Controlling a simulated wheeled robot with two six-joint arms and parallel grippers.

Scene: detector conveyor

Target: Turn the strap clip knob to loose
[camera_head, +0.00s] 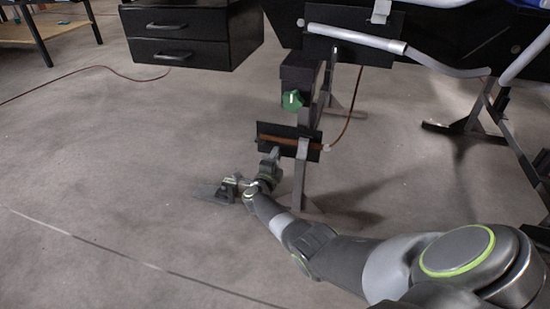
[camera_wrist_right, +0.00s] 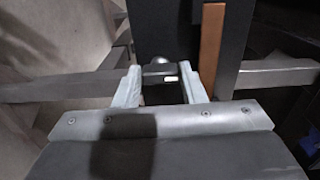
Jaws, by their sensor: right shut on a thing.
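A black plate (camera_head: 265,131) with a brown strap (camera_head: 285,140) across it sits low on the frame leg in the head view. A grey metal clip (camera_head: 303,149) stands on its right part. My right gripper (camera_head: 270,157) is at the plate's lower left edge. In the right wrist view its two pale fingers are shut on a small dark knob (camera_wrist_right: 160,70) with a white mark; the strap (camera_wrist_right: 211,46) runs to the right of it. In the head view the gripper hides the knob, and its turn setting cannot be told. My left gripper is not in view.
A green knob (camera_head: 292,101) on a dark box (camera_head: 301,74) is above the plate. Grey tubes (camera_head: 355,38) run along the dark conveyor at the upper right. A black drawer unit (camera_head: 190,38) stands at the back left. The floor (camera_head: 110,160) at left is clear.

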